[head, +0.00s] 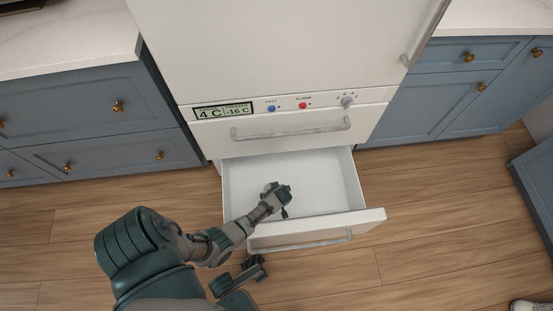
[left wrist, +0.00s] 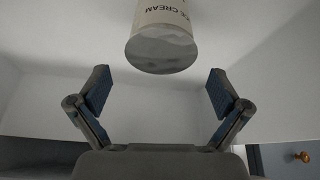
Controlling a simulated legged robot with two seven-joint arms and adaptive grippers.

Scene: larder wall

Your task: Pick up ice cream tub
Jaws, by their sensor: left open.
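The ice cream tub (left wrist: 160,22) shows in the left wrist view at the top centre, cut off by the frame's edge. It is pale, with dark upside-down lettering and a grey round end towards me. My left gripper (left wrist: 160,92) is open and empty, its two blue-padded fingers spread wide. The tub is beyond the fingertips, roughly centred on the gap, with no finger touching it. In the head view my left gripper (head: 277,196) is over the open drawer, and I cannot make out the tub there.
The white freezer drawer (head: 335,224) is pulled out, its front panel standing beside my forearm. Its visible floor is bare. A closed drawer with a handle (head: 290,130) is above it. Blue cabinets (head: 85,115) flank the fridge.

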